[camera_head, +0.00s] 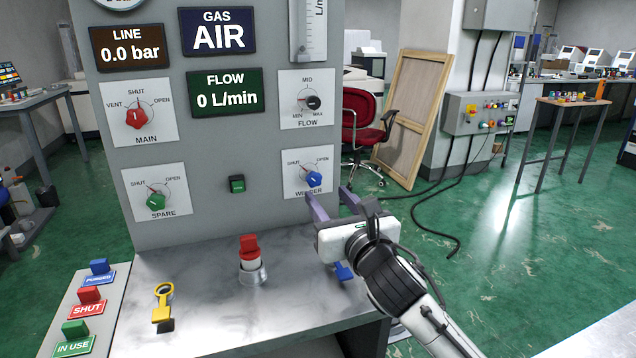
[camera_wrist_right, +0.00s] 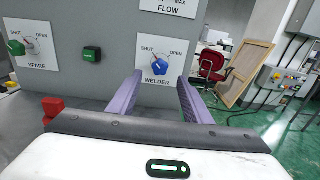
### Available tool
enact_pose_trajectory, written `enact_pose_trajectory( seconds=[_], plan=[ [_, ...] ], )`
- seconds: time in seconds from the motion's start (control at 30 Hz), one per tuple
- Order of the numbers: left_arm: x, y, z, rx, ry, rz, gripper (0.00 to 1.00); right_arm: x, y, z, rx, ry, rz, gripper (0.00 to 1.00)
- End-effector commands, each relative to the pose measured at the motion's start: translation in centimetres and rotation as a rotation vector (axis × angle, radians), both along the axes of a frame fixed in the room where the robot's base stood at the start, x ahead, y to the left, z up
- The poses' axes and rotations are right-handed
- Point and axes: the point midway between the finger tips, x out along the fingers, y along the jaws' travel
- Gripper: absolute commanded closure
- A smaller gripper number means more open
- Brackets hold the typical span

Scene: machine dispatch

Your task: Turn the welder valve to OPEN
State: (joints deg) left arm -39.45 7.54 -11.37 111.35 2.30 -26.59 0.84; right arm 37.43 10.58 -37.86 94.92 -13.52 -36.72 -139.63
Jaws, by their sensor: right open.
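The welder valve is a blue knob (camera_head: 314,179) on a white plate marked SHUT and OPEN, at the lower right of the grey panel. In the right wrist view the blue knob (camera_wrist_right: 160,67) shows ahead, between the lines of the two fingers, with its white pointer toward SHUT at the upper left. My right gripper (camera_head: 328,200) is open and empty, just below and in front of the knob. Its purple fingers (camera_wrist_right: 158,95) point at the panel and appear apart from the knob. My left gripper is not in view.
The panel also carries a red MAIN knob (camera_head: 137,116), a green SPARE knob (camera_head: 155,201), a black FLOW knob (camera_head: 313,102) and a green button (camera_head: 237,184).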

Motion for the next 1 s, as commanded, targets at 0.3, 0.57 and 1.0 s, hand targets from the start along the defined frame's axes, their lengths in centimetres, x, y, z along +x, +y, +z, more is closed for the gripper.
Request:
enact_pose_trajectory(
  seconds=[0.3,0.57,1.0],
  plan=[
    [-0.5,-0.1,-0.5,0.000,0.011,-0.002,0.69,4.9,1.6,0.0,0.002,0.003,-0.001,0.55],
    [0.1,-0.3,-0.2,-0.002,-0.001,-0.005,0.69,6.7,2.2,0.0,0.002,0.001,0.000,0.55],
    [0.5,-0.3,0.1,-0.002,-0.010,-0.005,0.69,6.8,2.2,0.0,0.001,0.001,0.000,0.75]
  ],
)
